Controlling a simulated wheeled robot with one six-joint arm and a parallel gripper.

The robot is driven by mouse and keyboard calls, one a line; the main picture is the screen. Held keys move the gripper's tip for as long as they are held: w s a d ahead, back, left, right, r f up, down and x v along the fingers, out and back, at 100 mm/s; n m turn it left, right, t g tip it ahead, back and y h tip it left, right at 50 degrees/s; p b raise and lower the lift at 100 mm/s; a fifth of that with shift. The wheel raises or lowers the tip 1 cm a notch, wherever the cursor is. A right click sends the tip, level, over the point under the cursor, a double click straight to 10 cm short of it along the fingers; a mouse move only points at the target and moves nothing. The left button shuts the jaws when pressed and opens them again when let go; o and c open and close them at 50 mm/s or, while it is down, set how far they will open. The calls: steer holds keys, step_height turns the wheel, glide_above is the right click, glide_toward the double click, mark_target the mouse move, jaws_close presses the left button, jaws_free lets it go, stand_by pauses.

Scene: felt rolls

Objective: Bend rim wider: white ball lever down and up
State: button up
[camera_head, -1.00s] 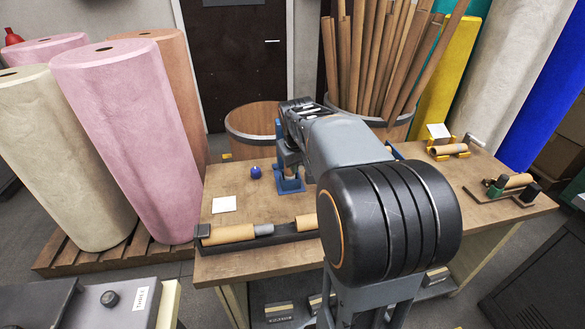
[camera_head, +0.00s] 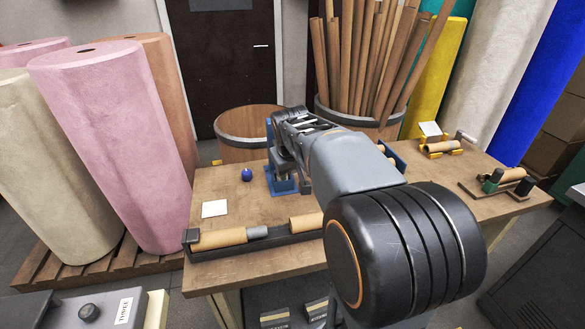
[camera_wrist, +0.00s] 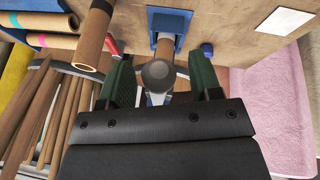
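My gripper (camera_wrist: 161,78) is open, with one dark green finger on each side of a round pale grey ball (camera_wrist: 158,75). Gaps show between the ball and both fingers. The ball looks grey rather than white and hides what lies behind it. The ball cannot be made out there. The rim is hidden.
A small blue ball (camera_head: 247,174) and a white card (camera_head: 214,209) lie left of the stand on the wooden table (camera_head: 235,190). A dark rack (camera_head: 270,245) with tubes runs along the front edge. A barrel of long tubes (camera_head: 360,110) stands behind.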

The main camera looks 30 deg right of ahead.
steer(key=p+v, duration=0.1)
steer(key=v, duration=1.2)
steer(key=shift+a+r, duration=0.25)
steer(key=shift+r, duration=0.1)
steer(key=shift+s, duration=0.1)
